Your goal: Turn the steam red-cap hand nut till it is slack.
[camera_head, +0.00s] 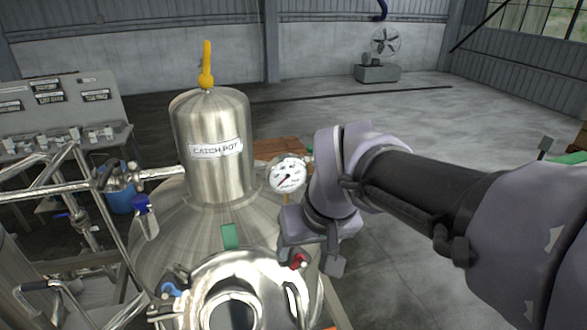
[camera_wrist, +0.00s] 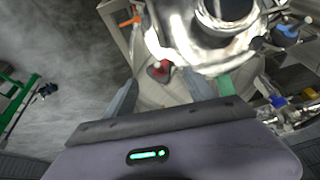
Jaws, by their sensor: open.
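The red-cap hand nut (camera_head: 298,261) sits at the right rim of the round lid on the steel tank, just below my gripper (camera_head: 310,250). In the wrist view the red cap (camera_wrist: 158,70) shows between and a little beyond the fingers of my gripper (camera_wrist: 160,90). The fingers are apart, with nothing held between them. No contact with the cap shows. Part of the nut under the cap is hard to make out, and I cannot tell how tight it is.
A blue-cap hand nut (camera_head: 170,289) is at the lid's left side. A pressure gauge (camera_head: 287,175) stands close beside my arm. The catch pot (camera_head: 212,125), with a yellow handle (camera_head: 207,66) on top, rises behind. Pipes (camera_head: 60,180) crowd the left; the floor at right is open.

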